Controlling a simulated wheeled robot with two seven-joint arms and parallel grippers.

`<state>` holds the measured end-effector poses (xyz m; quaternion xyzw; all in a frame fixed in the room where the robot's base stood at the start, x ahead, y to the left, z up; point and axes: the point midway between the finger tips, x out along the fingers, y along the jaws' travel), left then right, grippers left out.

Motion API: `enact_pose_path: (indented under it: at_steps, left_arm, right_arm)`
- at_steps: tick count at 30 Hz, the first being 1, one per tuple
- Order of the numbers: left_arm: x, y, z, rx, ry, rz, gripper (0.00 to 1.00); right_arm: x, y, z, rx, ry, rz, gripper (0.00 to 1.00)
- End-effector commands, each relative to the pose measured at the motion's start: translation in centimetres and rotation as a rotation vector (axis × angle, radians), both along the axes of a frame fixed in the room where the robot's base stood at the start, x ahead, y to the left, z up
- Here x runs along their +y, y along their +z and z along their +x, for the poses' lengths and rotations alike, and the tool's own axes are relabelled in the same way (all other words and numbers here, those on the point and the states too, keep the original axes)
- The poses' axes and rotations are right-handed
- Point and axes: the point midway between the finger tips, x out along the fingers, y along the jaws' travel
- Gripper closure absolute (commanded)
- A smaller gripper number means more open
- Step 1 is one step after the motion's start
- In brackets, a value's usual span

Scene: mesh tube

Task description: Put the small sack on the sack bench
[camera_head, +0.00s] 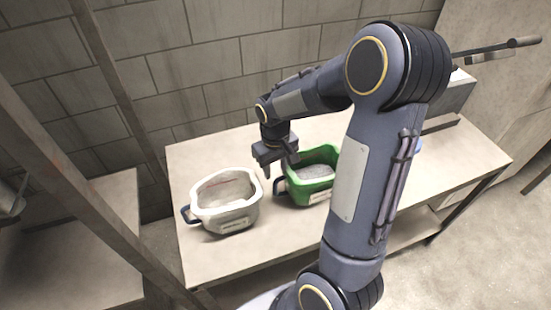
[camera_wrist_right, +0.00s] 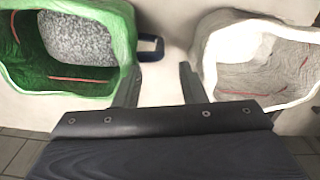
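Two open, soft-walled containers that look like sacks stand upright on a pale bench (camera_head: 200,268). The white one (camera_head: 227,215) is at the left, with a dark blue handle on its left side; it also shows at the right of the right wrist view (camera_wrist_right: 262,62). The green one (camera_head: 318,193) stands to its right with grey speckled contents; it also shows in the wrist view (camera_wrist_right: 75,90). My right gripper (camera_head: 278,171) is open and empty above the gap between them. The green one's dark blue handle (camera_wrist_right: 150,47) shows beyond and between its fingertips. My left gripper is out of view.
A grey box-like device (camera_head: 452,98) stands at the bench's right end. A rusty upright post (camera_head: 85,195) and a lower surface (camera_head: 105,195) are at the left.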

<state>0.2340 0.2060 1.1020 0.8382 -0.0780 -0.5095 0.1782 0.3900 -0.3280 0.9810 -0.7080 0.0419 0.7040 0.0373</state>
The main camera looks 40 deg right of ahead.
Motion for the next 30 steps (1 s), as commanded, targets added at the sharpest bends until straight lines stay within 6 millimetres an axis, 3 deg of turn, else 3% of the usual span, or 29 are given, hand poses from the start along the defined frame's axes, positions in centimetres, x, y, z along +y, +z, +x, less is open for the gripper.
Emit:
enact_pose_path:
  at_steps: [3,11,14,21,25,30]
  left_arm:
    - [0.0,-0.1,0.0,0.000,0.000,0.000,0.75]
    - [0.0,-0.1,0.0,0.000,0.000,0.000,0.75]
    - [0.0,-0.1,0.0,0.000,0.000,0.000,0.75]
    - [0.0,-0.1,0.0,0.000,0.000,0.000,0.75]
    - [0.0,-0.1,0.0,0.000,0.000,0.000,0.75]
    - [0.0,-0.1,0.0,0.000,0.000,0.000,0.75]
  right_arm:
    - [0.0,2.2,0.1,-0.004,0.001,0.001,0.63]
    - [0.5,4.8,-0.6,-0.023,-0.005,0.021,0.63]
    - [1.9,6.8,-2.4,-0.084,-0.017,0.075,0.63]
    - [7.6,11.4,-9.9,-0.310,-0.034,0.252,0.63]
    - [10.2,12.1,-13.1,-0.407,-0.033,0.309,0.63]
    - [11.9,12.0,-15.3,-0.476,-0.033,0.342,0.63]
